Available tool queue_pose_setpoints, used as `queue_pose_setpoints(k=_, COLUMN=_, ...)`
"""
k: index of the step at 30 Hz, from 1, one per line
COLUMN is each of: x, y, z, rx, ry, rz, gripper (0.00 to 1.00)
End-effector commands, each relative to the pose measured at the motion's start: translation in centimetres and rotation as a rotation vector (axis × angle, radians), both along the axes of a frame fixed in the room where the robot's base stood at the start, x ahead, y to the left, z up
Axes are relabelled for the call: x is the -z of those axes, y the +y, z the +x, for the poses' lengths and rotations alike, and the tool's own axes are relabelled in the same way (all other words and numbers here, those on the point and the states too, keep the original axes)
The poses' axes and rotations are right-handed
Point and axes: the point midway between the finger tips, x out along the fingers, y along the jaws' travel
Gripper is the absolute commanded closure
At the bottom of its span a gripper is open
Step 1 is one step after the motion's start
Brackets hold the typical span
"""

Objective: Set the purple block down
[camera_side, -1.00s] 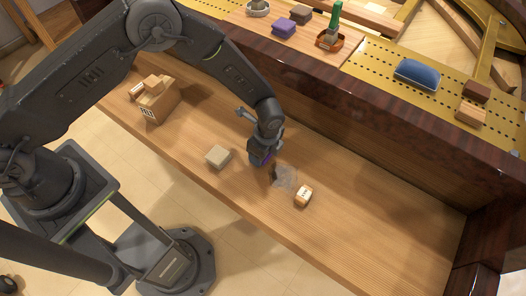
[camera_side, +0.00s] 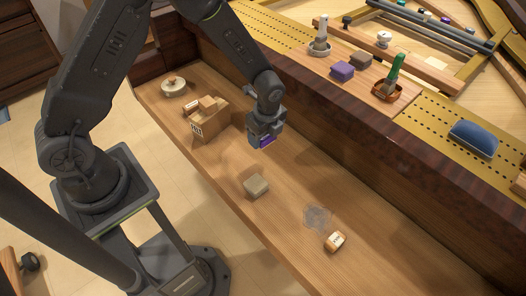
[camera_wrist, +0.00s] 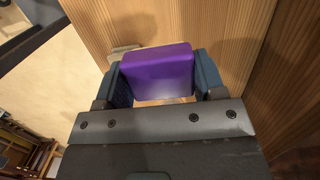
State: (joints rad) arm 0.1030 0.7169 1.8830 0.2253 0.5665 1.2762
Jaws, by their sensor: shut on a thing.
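My gripper (camera_side: 264,136) is shut on a purple block (camera_side: 267,142), held over the wooden shelf (camera_side: 290,180), apparently above it. In the wrist view the purple block (camera_wrist: 157,70) sits between the two blue-grey fingers, with wood behind it. In the side view the gripper covers much of the block. A second purple block (camera_side: 342,71) lies on the upper ledge, apart from my gripper.
A beige block (camera_side: 256,185), a clear flat piece (camera_side: 317,217) and a small labelled block (camera_side: 335,241) lie on the shelf. A cardboard box (camera_side: 207,122) stands left of my gripper. A dark raised wall (camera_side: 380,150) runs behind. The shelf's right part is clear.

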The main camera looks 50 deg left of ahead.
Motion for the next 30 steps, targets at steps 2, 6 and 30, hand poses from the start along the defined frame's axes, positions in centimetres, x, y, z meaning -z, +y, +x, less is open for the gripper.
queue_pose_setpoints(k=2, x=0.1, y=3.0, z=-0.2, rx=-0.010, ry=0.001, rz=0.001, gripper=0.61)
queue_pose_setpoints(k=6, x=0.3, y=6.9, z=-0.9, rx=-0.008, ry=0.000, rz=0.000, gripper=0.61)
queue_pose_setpoints(k=30, x=10.1, y=8.8, z=-1.4, rx=0.002, ry=0.000, rz=0.000, gripper=0.61)
